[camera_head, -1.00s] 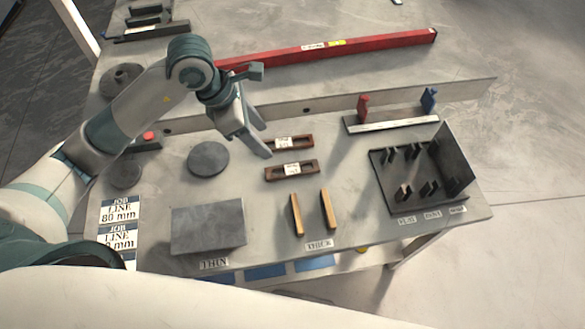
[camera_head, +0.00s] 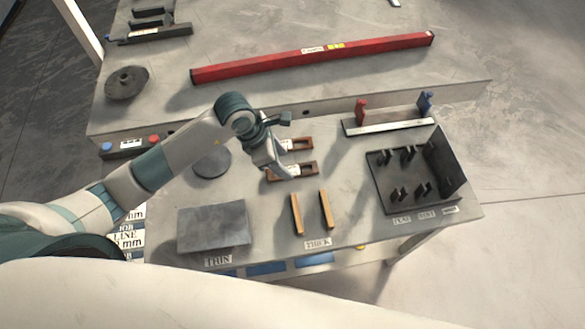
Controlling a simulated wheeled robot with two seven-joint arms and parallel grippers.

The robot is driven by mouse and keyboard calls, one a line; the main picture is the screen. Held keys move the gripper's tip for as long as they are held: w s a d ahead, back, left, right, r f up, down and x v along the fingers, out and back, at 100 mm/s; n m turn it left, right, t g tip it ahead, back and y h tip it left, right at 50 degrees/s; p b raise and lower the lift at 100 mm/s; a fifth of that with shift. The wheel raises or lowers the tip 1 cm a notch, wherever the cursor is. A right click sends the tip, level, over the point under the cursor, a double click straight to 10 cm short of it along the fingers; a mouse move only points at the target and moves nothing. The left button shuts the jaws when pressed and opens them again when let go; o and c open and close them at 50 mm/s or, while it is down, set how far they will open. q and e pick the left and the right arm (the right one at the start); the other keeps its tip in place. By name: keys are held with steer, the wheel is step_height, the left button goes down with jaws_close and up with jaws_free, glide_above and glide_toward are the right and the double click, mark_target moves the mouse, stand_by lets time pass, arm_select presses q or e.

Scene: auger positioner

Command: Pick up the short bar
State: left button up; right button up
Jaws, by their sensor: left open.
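Two short reddish-brown slotted bars with white labels lie one behind the other in mid-table: a rear one (camera_head: 304,143) and a front one (camera_head: 308,168). I cannot tell which of the short pieces is the short bar. Two short light wooden bars, a left one (camera_head: 296,214) and a right one (camera_head: 326,210), lie in front of them by the THICK label. My left gripper (camera_head: 282,173) is open, pointing down over the left ends of the slotted bars and partly hiding them. Contact cannot be told. My right gripper is not in view.
A long red bar (camera_head: 370,47) lies on the raised rear level. A rail with red and blue posts (camera_head: 392,126) and a black tray with a tall wall (camera_head: 450,165) stand at the right. A grey plate (camera_head: 213,225) is front left, a round disc (camera_head: 212,164) behind it.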

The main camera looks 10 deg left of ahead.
mark_target(293, 170)
arm_select(q)
steer(key=shift+f, duration=0.1)
stand_by(0.3)
steer(key=shift+w+d+f+p, duration=0.25)
steer(key=shift+f+p, duration=0.25)
steer(key=shift+p, duration=0.2)
steer(key=p+x, duration=0.1)
steer(key=x, duration=0.1)
steer(key=shift+w+f, duration=0.15)
steer(key=shift+f, duration=0.2)
steer(key=shift+w+d+f, duration=0.1)
steer(key=shift+d+f, duration=0.05)
steer(key=shift+f, duration=0.45)
jaws_close()
steer(key=shift+r, duration=0.2)
